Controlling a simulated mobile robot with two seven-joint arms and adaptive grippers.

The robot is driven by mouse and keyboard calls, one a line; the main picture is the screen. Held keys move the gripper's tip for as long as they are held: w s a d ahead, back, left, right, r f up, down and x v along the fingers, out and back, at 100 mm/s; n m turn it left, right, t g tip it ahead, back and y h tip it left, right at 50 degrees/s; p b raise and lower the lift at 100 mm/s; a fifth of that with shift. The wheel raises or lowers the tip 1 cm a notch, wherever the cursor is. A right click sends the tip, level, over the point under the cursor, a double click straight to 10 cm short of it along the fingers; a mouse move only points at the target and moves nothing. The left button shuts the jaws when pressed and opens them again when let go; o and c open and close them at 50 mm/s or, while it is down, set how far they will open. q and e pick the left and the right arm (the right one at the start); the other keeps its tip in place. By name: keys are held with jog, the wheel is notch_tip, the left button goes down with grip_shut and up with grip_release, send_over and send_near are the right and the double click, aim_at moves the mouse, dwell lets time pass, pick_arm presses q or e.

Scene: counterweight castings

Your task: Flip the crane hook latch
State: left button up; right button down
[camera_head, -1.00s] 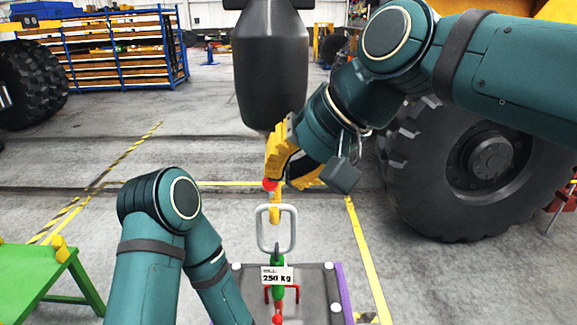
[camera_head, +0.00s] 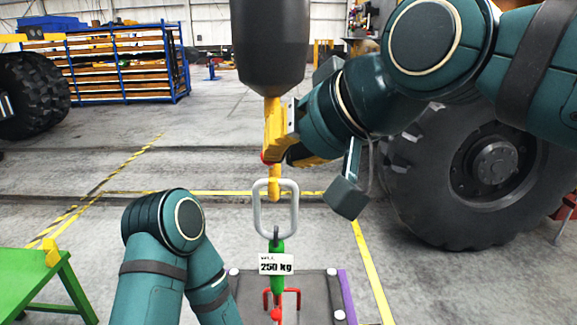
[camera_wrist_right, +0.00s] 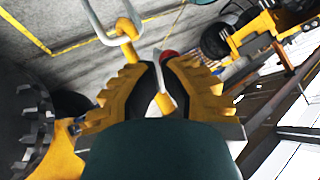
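The yellow crane hook (camera_head: 275,182) hangs under a dark hook block (camera_head: 271,45). Its lower end is at the top of a grey metal ring (camera_head: 257,213), which also shows in the right wrist view (camera_wrist_right: 97,22). My right gripper (camera_head: 281,148) is beside the hook's upper part. In the right wrist view its dark finger pads (camera_wrist_right: 159,72) are close together around a thin grey strip that looks like the latch (camera_wrist_right: 156,66). A red knob (camera_wrist_right: 169,55) shows just past the right fingertip. My left arm is at lower left; its gripper is out of view.
Below the ring is a green piece (camera_head: 277,250) with a 250 kg label (camera_head: 276,264), above a dark casting (camera_head: 318,290) with red handles. A green table (camera_head: 22,289) stands at left. A large tyre (camera_head: 440,205) is at right. Open floor lies behind.

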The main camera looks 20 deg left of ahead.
pick_arm(q)
jog(key=shift+w+f+b, duration=0.2)
jog(key=shift+f+b, duration=0.6)
jog(key=shift+f, duration=0.3)
jog(key=shift+w+f+b, duration=0.15)
jog(key=shift+f+b, duration=0.6)
jog(key=shift+f, duration=0.3)
pick_arm(e)
jog(key=shift+t+y, duration=0.3)
jog(key=shift+t, duration=0.1)
jog(key=shift+w+a+f, duration=0.1)
jog(key=shift+w+f, duration=0.15)
jog(key=shift+f, duration=0.45)
jog(key=shift+w+a+f, duration=0.1)
jog(key=shift+w+f, duration=0.1)
jog(key=shift+f, duration=0.5)
jog(key=shift+w+f, duration=0.25)
jog(key=shift+f, duration=0.45)
pick_arm(q)
jog(key=shift+r, duration=0.1)
jog(key=shift+s+r+p, duration=0.1)
jog(key=shift+r+p, duration=0.5)
jog(key=shift+p, duration=0.1)
pick_arm(e)
jog(key=shift+r, duration=0.8)
pick_arm(q)
jog(key=shift+s, duration=0.1)
